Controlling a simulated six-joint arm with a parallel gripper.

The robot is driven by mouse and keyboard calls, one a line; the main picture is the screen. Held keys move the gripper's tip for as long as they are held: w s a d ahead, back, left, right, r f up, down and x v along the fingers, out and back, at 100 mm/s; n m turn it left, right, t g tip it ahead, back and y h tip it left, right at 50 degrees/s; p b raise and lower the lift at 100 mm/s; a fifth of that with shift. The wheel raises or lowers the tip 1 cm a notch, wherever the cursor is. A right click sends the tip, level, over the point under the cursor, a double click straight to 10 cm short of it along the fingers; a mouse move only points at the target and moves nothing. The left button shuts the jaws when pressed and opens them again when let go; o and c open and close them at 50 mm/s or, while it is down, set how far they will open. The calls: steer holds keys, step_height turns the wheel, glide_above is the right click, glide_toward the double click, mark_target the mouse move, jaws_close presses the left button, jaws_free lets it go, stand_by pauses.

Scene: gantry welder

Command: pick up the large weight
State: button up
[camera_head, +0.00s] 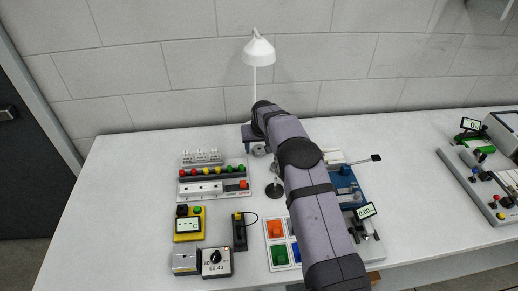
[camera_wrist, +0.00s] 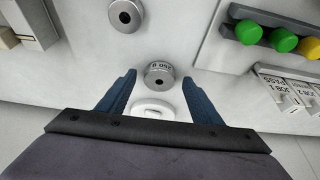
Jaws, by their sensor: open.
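In the wrist view a round metal weight (camera_wrist: 159,76) with dark lettering on its side and a hole in its top stands upright on the bench. A second round metal weight (camera_wrist: 126,14) stands farther up in that view. I cannot tell for sure which is larger. My gripper (camera_wrist: 159,78) is open, its two blue fingers on either side of the lettered weight with a gap on each side. A white disc (camera_wrist: 153,107) lies closer to my palm, partly hidden by it. In the head view a metal weight (camera_head: 258,150) shows beside my arm.
A panel with coloured buttons (camera_head: 212,173) stands left of my arm; its knobs (camera_wrist: 284,40) show at the wrist view's upper right. A white lamp (camera_head: 258,50) rises behind. Bench is clear at far left.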

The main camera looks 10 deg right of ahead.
mark_target(259, 151)
steer(key=shift+w+f, duration=0.15)
steer(key=shift+f, duration=0.2)
steer(key=shift+r, duration=0.1)
steer(key=c, duration=1.3)
steer(key=shift+r, duration=0.1)
step_height(259, 151, up, 8)
steer(key=shift+r+b, duration=0.1)
steer(key=shift+b, duration=1.1)
steer(key=s+d+r+p, duration=0.1)
steer(key=s+p, duration=0.2)
steer(key=s, duration=0.3)
steer(key=s+d+r+p, duration=0.1)
steer(key=s+r+p, duration=0.1)
steer(key=s+p, duration=0.2)
steer(key=s+d+r+p, duration=0.1)
steer(key=s+p, duration=0.3)
steer(key=s, duration=0.4)
steer(key=shift+r, duration=0.6)
steer(key=shift+s, duration=0.5)
